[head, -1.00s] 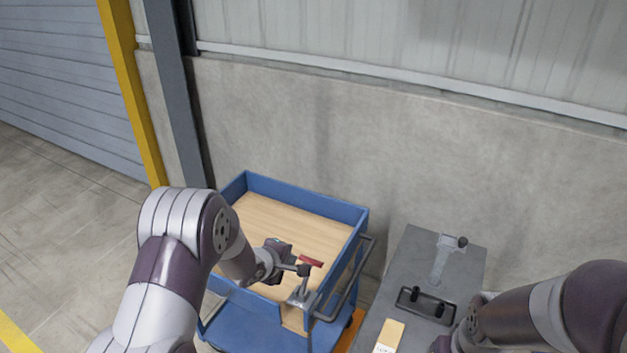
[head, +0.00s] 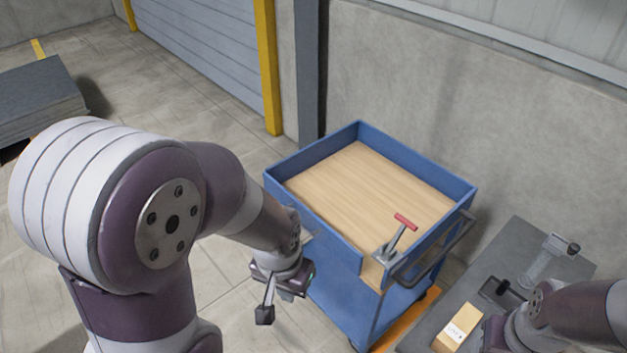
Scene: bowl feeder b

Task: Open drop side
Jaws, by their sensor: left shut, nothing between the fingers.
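The blue cart (head: 418,172) has a pale wooden deck and raised blue sides. Its near-left side panel (head: 325,232) looks upright, with a narrow gap showing wood beside the near corner. A clamp with a red T-handle (head: 405,221) stands at that corner, its lever tilted up. My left gripper (head: 265,314) is shut and empty, outside the cart, below and left of the side panel and apart from the clamp. My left forearm and wrist hide part of the panel. My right gripper (head: 495,335) is only partly visible at the lower right; its fingers are hidden.
A grey bench (head: 520,240) stands right of the cart, with a light box (head: 458,328), a dark handled fixture (head: 503,291) and a metal clamp (head: 552,258). A dark tubular handle (head: 440,249) is on the cart's right end.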

